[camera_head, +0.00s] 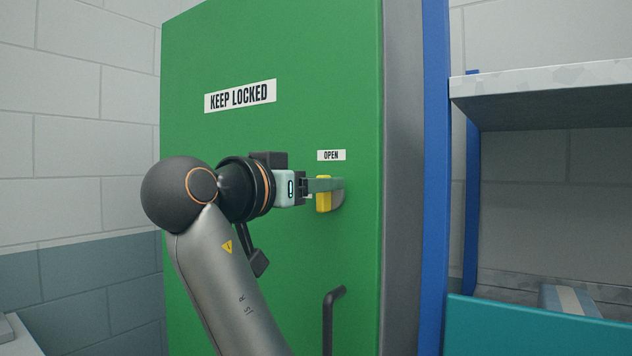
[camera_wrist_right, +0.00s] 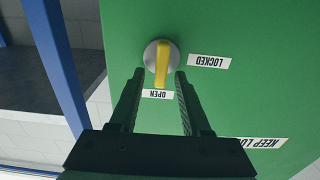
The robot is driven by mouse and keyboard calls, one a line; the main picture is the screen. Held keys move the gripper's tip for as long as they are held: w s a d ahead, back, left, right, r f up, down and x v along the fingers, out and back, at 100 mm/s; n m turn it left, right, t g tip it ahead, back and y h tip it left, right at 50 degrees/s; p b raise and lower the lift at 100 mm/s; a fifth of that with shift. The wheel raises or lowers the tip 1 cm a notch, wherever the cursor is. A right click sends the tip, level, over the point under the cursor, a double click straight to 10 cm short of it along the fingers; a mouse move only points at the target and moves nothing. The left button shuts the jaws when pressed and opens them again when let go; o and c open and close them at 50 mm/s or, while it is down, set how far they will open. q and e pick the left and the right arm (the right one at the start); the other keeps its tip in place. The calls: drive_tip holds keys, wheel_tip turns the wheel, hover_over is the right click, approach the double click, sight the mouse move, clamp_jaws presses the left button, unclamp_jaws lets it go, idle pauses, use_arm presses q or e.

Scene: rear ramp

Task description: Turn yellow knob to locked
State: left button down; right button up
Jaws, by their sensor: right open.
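The yellow knob (camera_head: 323,198) sits on a round grey base on the green door (camera_head: 270,40). In the right wrist view the knob (camera_wrist_right: 161,64) points at the OPEN label (camera_wrist_right: 157,94), and the LOCKED label (camera_wrist_right: 208,61) is beside it. In the head view the OPEN label (camera_head: 331,155) is above the knob, and the LOCKED label is hidden behind my right arm. My right gripper (camera_head: 328,184) is open at the knob. In the right wrist view its fingers (camera_wrist_right: 158,75) lie on both sides of the yellow bar, with visible gaps. My left gripper is out of view.
A black door handle (camera_head: 333,318) stands out below the knob. A KEEP LOCKED sign (camera_head: 240,95) is on the door's upper part. A blue post (camera_head: 434,150) and a grey shelf (camera_head: 545,95) are to the right. A block wall (camera_head: 80,130) is at the left.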

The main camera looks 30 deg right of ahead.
clamp_jaws()
idle(0.4)
